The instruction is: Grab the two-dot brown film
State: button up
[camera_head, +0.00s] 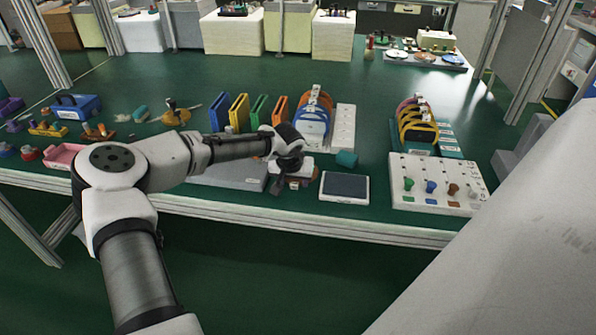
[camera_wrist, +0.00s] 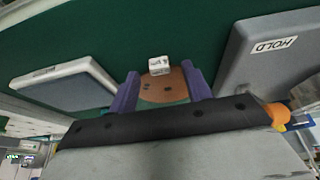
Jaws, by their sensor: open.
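The brown film (camera_wrist: 158,95) is a rounded brown piece with two dark dots visible, lying on the green table in the wrist view. A small white block with dark marks (camera_wrist: 159,65) sits at its far edge. My gripper (camera_wrist: 161,84) is open, with one purple finger on each side of the film. I cannot tell whether the fingers touch it. The gripper's dark body hides the film's near part. In the head view my gripper (camera_head: 288,180) is low over the table's front, and the film is mostly hidden there.
A grey plate marked HOLD (camera_wrist: 268,62) lies on one side of my gripper and a white-edged grey pad (camera_wrist: 62,85) on the other. A white peg board (camera_head: 438,173) is right.

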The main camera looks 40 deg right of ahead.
jog(key=shift+w+d+f, duration=0.1)
jog(key=shift+d+f, duration=0.05)
jog(key=shift+f, duration=0.35)
jog(key=c, duration=1.1)
jog(key=shift+o, duration=0.2)
jog(key=shift+r, duration=0.1)
